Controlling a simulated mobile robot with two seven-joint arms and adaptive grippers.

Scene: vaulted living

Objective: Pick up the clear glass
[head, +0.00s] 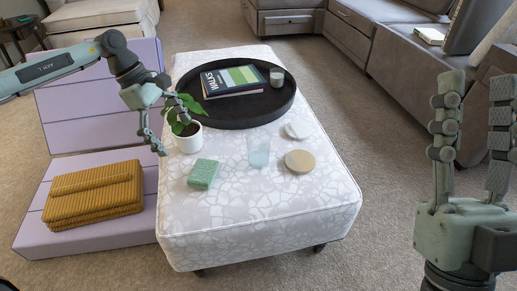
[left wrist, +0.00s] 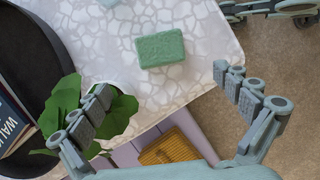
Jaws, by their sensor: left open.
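The clear glass (head: 258,152) stands upright on the patterned ottoman (head: 270,225), with a pale teal tint in its lower part. My left gripper (head: 174,130) is open and empty, left of the glass and apart from it, over the potted plant and near the green block. In the left wrist view its open fingers (left wrist: 162,82) spread below the green block (left wrist: 160,48); the glass cannot be made out clearly there. My right gripper (head: 474,88) is open and empty at the right, fingers pointing up, away from the ottoman.
A white-potted plant (head: 187,142) stands close to my left fingers; its leaves (left wrist: 120,116) lie beside one finger. Two round coasters (head: 300,161) (head: 297,130) lie right of the glass. A black tray (head: 255,112) holds books and a candle. The ottoman's front is clear.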

